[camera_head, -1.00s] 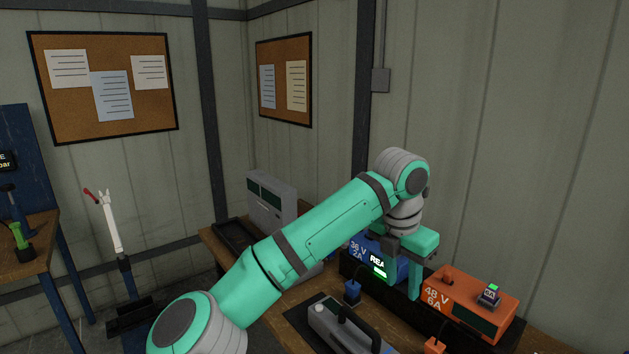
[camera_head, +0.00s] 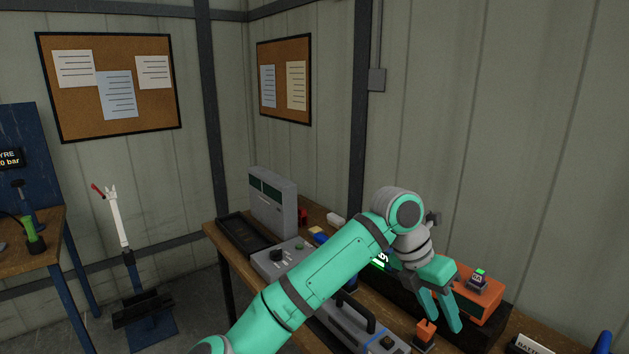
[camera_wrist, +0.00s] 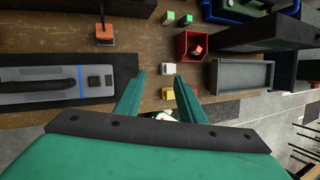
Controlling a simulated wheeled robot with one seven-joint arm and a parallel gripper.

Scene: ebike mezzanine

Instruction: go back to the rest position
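My gripper (camera_head: 446,322) hangs at the end of my bent arm over the workbench, in front of the orange charger (camera_head: 482,303). In the wrist view its two fingers (camera_wrist: 160,75) stand apart, with no held object visible between their tips. A battery case with a black handle (camera_head: 368,328) lies to the left of the gripper. An orange plug (camera_head: 426,332) stands close by the gripper in the head view. My arm hides most of the blue charger.
A grey upright case (camera_head: 272,205), a black tray (camera_head: 244,232) and a grey box with a knob (camera_head: 277,260) occupy the bench's left end. The wrist view shows a red bin (camera_wrist: 194,45), a grey bin (camera_wrist: 242,75) and several small blocks.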

